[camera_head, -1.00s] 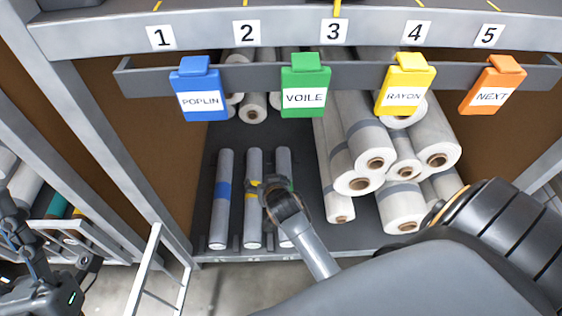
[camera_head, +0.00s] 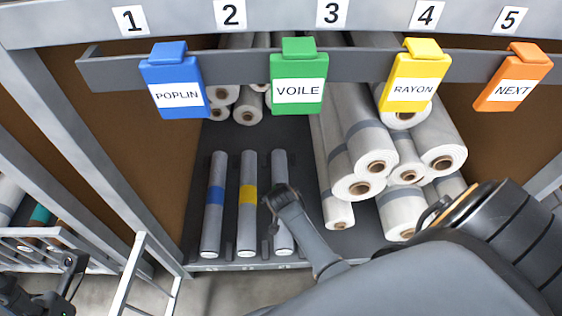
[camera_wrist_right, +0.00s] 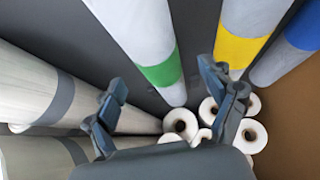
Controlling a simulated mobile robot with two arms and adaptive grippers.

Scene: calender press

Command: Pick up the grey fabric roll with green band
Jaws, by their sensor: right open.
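The grey fabric roll with green band (camera_wrist_right: 149,45) shows clearly in the right wrist view, ahead of and between my right gripper's (camera_wrist_right: 165,80) spread fingers. In the head view this roll (camera_head: 280,170) is the rightmost of three slim rolls lying side by side on the dark shelf. My right gripper (camera_head: 281,197) is over its middle there and hides the green band. The gripper is open and empty; contact with the roll cannot be told. Part of my left arm, with its gripper (camera_head: 70,264), is at the lower left, too small to read.
Beside it lie a blue-banded roll (camera_head: 215,200) and a yellow-banded roll (camera_head: 248,195). Large white rolls (camera_head: 375,163) are stacked close on the right. A grey rail (camera_head: 350,66) with coloured tags, including VOILE (camera_head: 298,90), crosses above. A white ladder-like frame (camera_head: 140,275) stands lower left.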

